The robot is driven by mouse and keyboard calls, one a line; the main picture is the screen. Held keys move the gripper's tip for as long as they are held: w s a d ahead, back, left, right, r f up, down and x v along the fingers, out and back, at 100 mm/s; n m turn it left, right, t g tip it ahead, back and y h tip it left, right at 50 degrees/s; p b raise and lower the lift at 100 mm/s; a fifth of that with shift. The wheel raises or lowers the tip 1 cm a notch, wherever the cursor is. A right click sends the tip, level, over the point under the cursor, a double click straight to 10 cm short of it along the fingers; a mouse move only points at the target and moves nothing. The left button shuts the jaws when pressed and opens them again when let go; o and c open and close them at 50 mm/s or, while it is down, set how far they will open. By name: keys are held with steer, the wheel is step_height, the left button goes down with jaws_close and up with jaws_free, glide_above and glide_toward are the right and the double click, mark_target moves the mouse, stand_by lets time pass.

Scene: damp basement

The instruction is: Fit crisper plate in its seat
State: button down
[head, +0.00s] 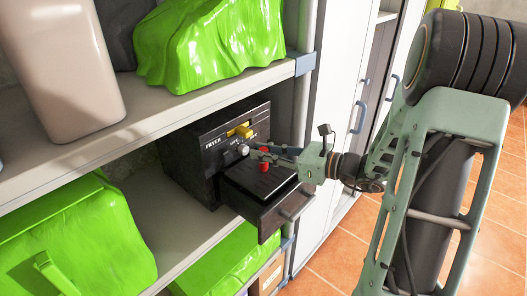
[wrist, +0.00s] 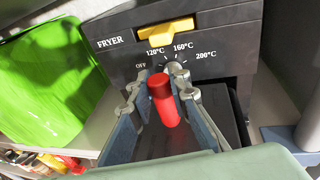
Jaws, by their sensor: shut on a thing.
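The fryer (head: 187,160) is a dark box on the middle shelf, with its drawer (head: 282,214) pulled out toward the front right. The crisper plate (head: 262,180) is a dark flat slab with a red upright grip (head: 264,153), at the drawer's opening. I cannot tell whether it lies level in its seat or is held just above it. My gripper (head: 257,152) is shut on the plate's red grip. In the wrist view the red grip (wrist: 164,103) stands between my fingers (wrist: 162,78), and they hide much of the plate.
The fryer front has a yellow handle (wrist: 160,34) and a dial marked with temperatures close beyond my fingertips. A shelf board (head: 190,97) runs above the fryer. Green-covered bulky things (head: 75,240) stand left and below. A white cabinet (head: 345,110) stands to the right.

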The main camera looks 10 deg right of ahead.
mark_target(268, 169)
steer(key=shift+f+b, duration=1.9)
steer(key=shift+f, duration=0.7)
steer(key=c, duration=2.3)
jaws_free()
steer(key=shift+f, duration=0.15)
steer(key=o, duration=0.6)
steer(key=shift+c, duration=0.2)
steer(key=shift+d, duration=0.1)
